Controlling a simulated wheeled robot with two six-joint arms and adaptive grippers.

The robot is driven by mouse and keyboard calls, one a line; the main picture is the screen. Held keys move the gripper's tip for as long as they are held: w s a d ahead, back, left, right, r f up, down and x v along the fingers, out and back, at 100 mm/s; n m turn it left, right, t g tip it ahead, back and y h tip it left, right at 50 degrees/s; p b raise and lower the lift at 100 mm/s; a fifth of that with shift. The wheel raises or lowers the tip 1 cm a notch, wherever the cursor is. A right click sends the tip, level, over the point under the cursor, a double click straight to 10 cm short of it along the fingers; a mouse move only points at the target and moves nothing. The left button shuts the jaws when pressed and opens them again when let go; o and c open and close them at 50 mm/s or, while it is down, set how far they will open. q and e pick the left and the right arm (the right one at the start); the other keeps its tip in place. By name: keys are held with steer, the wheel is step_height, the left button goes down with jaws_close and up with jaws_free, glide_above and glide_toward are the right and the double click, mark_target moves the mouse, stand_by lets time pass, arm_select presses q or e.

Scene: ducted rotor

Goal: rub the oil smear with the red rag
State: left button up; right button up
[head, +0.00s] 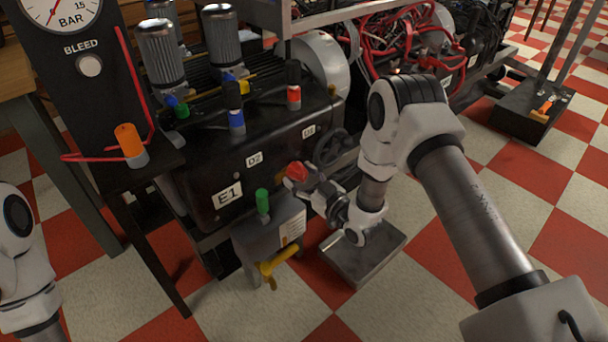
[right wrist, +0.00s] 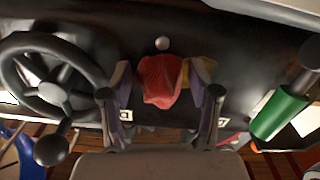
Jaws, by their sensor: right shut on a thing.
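The red rag (head: 297,171) is a small bunched cloth at the front of the black machine, just right of the E1 and D2 labels. It also shows in the right wrist view (right wrist: 158,82). My right gripper (head: 304,178) is shut on the rag, with a finger on each side of it. The rag is close to the machine's dark face; I cannot tell whether it touches. My left gripper is outside the head view; only part of my left arm shows at the left edge.
A black handwheel (head: 331,148) sits close right of the rag. Below are a grey box with a green-handled valve (head: 262,203) and a yellow lever (head: 277,264), and a metal tray (head: 368,262). A gauge panel (head: 85,110) stands left.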

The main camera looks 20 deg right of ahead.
mark_target(276, 182)
steer(key=shift+s+a, duration=0.2)
steer(key=shift+a, duration=0.3)
steer(key=shift+s+a, duration=0.2)
steer(key=shift+a, duration=0.25)
steer(key=shift+s+a+f+p, duration=0.1)
steer(key=shift+s+a+p, duration=0.1)
steer(key=shift+a, duration=0.4)
steer(key=shift+s+a+r+p, duration=0.15)
steer(key=shift+a+p, duration=0.1)
steer(key=shift+a, duration=0.35)
steer(key=shift+s+a+f+p, duration=0.15)
steer(key=shift+a+p, duration=0.05)
steer(key=shift+a, duration=0.4)
steer(key=shift+s, duration=0.1)
steer(key=shift+s+d+p, duration=0.15)
steer(key=shift+s+p, duration=0.15)
steer(key=shift+p, duration=0.1)
steer(key=p+v, duration=0.2)
steer(key=v, duration=0.3)
steer(key=shift+s, duration=0.1)
